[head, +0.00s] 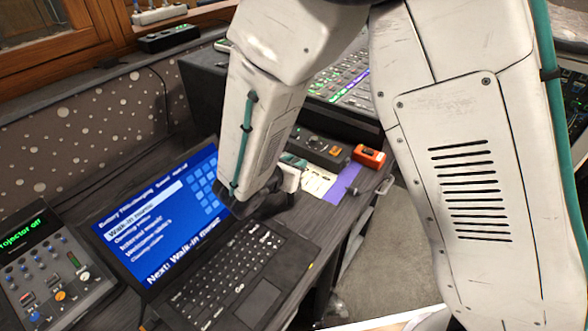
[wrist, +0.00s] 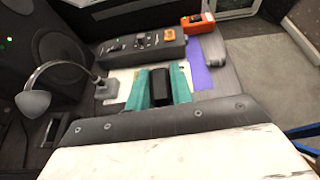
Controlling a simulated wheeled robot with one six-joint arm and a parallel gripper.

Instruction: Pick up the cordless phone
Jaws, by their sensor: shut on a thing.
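In the wrist view, a black object (wrist: 160,90), which appears to be the cordless phone, stands between the teal fingers of my gripper (wrist: 160,86). The fingers touch it on both sides, and my gripper is shut on it. Its lower part is hidden by the gripper body, and I cannot tell whether it is clear of the desk. In the head view, a teal part of my gripper (head: 293,160) shows beyond the laptop, and the phone is hidden there behind my arm.
A laptop (head: 230,275) lies open at the near side. A grey control box (wrist: 142,46), an orange-red device (wrist: 198,20) and a purple strip (wrist: 210,78) lie beyond the gripper. A gooseneck lamp (wrist: 33,103) stands at left. A mixing console (head: 340,90) is behind my arm.

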